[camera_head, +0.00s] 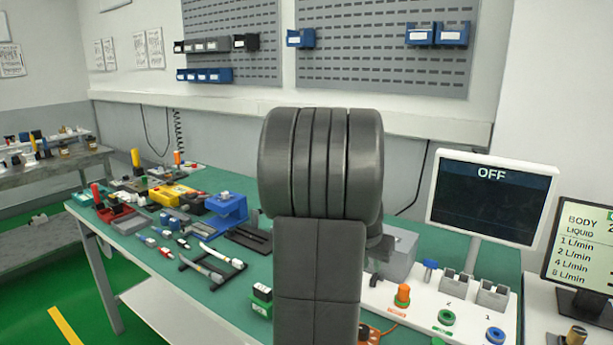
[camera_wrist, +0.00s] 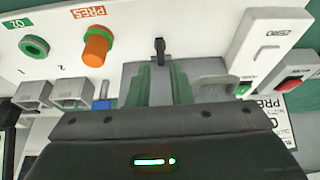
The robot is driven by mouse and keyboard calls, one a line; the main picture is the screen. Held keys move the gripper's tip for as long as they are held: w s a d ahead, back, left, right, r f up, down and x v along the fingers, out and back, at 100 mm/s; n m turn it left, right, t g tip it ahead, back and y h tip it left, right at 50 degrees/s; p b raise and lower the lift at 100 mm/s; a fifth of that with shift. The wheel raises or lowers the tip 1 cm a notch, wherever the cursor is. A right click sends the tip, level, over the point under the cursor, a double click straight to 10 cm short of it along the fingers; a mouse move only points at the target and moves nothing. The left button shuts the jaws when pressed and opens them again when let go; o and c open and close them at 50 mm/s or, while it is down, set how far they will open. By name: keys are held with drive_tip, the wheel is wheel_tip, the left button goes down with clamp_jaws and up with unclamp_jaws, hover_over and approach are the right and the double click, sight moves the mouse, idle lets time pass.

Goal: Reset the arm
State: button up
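My arm stands upright in the middle of the head view and hides my gripper there. In the wrist view the dark body of my gripper (camera_wrist: 160,135) fills the bottom, with a small green light on it. Two short green-and-grey upright parts show just beyond its edge over a grey block (camera_wrist: 212,77); I cannot tell if they are my fingers, or how far apart the fingers are. A black lever (camera_wrist: 160,50) on the white panel (camera_wrist: 65,16) lies just beyond them. I see nothing clearly held.
The panel carries an orange knob (camera_head: 403,295), a green ring (camera_head: 446,317) and a blue ring (camera_head: 495,335). A screen reading OFF (camera_head: 492,197) stands behind it. Several tools and a blue stand (camera_head: 227,209) crowd the green table on the left. Free air lies above the table.

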sight(372, 277)
drive_tip(key=v, duration=0.7)
drive_tip(key=x, duration=1.3)
drive_tip(key=shift+f, duration=0.25)
drive_tip(key=shift+w+m, duration=0.15)
drive_tip(key=shift+m, duration=0.15)
drive_tip(key=shift+a+r+m+b, duration=0.15)
drive_tip(key=shift+m+b, duration=0.2)
drive_tip(key=shift+m, duration=0.15)
drive_tip(key=shift+w+a+m+g+h, duration=0.15)
drive_tip(key=shift+m+g+h, duration=0.45)
drive_tip(key=shift+m, duration=0.9)
drive_tip(key=shift+r, duration=0.1)
